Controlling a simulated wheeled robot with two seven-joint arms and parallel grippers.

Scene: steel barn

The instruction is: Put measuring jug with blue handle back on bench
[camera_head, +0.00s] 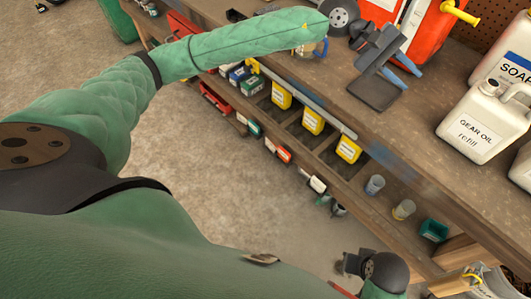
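A small object with a blue handle-like part (321,48), perhaps the measuring jug, shows on the bench (440,85) just below my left forearm. The sleeve hides much of it, so I cannot tell its full shape. My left gripper (412,79) is over the bench top. Its two blue-tipped fingers are apart, with nothing visible between them, and it is to the right of that object. My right gripper (345,264) is low at the bottom of the view, off the bench's front. Only a small part shows, and its fingers cannot be made out.
White gear oil (480,122) and soap (508,65) containers stand at the right of the bench. A red-orange container (425,35) stands behind my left gripper. Yellow-labelled bins (313,121) and small cups (403,209) sit on shelves below.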

